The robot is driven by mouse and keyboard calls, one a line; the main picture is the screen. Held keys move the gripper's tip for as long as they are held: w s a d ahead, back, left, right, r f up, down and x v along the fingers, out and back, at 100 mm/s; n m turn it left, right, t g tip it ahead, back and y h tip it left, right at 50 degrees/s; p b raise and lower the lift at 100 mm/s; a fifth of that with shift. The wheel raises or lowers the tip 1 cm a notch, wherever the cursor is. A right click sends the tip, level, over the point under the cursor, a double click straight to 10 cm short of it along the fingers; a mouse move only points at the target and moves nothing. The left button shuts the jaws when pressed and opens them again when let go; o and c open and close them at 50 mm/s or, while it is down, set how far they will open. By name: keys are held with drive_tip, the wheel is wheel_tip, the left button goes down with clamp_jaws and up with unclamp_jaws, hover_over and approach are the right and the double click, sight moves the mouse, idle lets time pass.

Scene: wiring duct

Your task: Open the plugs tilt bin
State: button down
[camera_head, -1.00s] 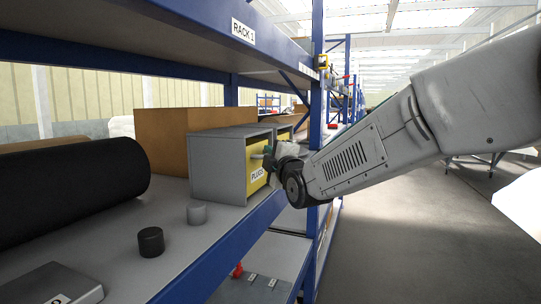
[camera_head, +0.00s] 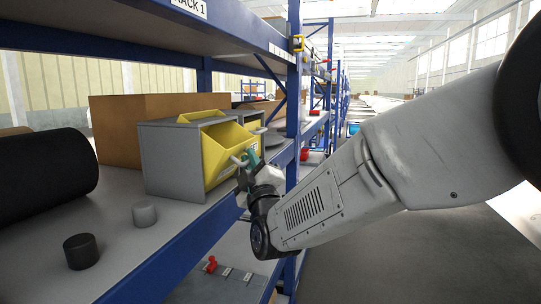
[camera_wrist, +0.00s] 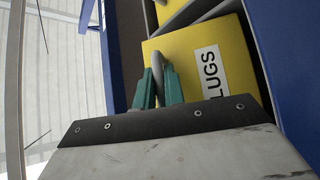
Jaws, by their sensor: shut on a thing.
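The plugs tilt bin (camera_head: 219,153) is a yellow bin in a grey housing (camera_head: 168,158) on the rack shelf. It is tilted outward at the top, so its open inside shows. In the wrist view the yellow front (camera_wrist: 201,55) carries a white label reading "LUGS", its first letter cut off or hidden. My gripper (camera_head: 250,163) is at the bin's front, with its green fingers (camera_wrist: 158,88) on either side of the grey handle (camera_wrist: 157,66). The fingers are shut on the handle.
A second yellow bin (camera_head: 250,120) sits just behind in the row. A black cylinder (camera_head: 80,251), a grey cylinder (camera_head: 144,213) and a large black roll (camera_head: 45,178) lie on the shelf. A cardboard box (camera_head: 115,128) stands behind the housing. A blue upright (camera_head: 293,75) is close beyond the bins.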

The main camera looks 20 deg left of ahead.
drive_tip(key=shift+d+f, duration=0.1)
drive_tip(key=shift+f, duration=0.25)
drive_tip(key=c, duration=1.8)
unclamp_jaws()
drive_tip(key=shift+o, duration=0.2)
drive_tip(key=shift+s+d, duration=0.1)
drive_tip(key=v, duration=0.7)
drive_tip(key=shift+s+d+f, duration=0.2)
drive_tip(key=shift+s+d, duration=0.05)
drive_tip(key=shift+s, duration=0.05)
